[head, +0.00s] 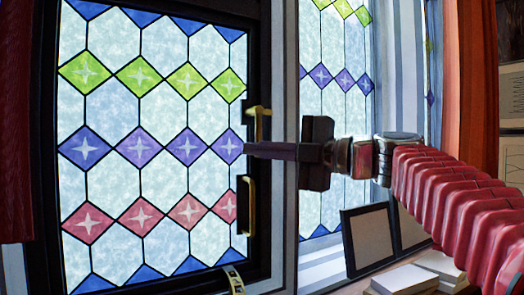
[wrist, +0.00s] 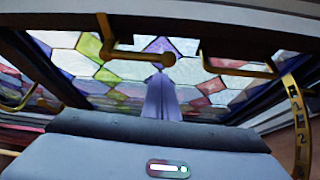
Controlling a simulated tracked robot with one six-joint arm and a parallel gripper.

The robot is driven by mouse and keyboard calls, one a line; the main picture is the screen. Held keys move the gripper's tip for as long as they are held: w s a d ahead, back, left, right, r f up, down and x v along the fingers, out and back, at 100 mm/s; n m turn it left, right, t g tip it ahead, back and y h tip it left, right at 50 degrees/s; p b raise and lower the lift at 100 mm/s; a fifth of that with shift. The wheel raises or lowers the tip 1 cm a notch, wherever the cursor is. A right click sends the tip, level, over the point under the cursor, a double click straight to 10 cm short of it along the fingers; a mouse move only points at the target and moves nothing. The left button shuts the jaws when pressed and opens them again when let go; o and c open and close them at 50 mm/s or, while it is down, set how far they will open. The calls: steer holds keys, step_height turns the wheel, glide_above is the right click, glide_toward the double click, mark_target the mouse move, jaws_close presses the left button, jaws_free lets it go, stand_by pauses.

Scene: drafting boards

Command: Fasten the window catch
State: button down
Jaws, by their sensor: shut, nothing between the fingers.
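The leaded window (head: 140,140) fills the left of the head view in its black frame. A brass catch (head: 258,122) sits on the frame's right side. In the wrist view the brass catch lever (wrist: 118,50) runs to a round knob just beyond my fingertips. My gripper (head: 247,150) is shut and empty, pointing left at the frame just below the catch. Its fingers (wrist: 162,75) also show in the wrist view, close to the knob; I cannot tell whether they touch it. A brass pull handle (head: 249,206) on the frame is below my gripper.
A numbered brass strip (head: 234,281) is at the frame's lower edge; it also shows at the right of the wrist view (wrist: 298,110). Dark-framed panels (head: 367,238) and papers (head: 405,278) stand below my arm. An orange curtain (head: 478,85) hangs at right.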

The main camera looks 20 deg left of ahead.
steer(key=s+v, duration=0.2)
steer(key=v, duration=0.7)
stand_by(0.4)
steer(key=shift+a+r, duration=0.1)
steer(key=shift+r, duration=0.05)
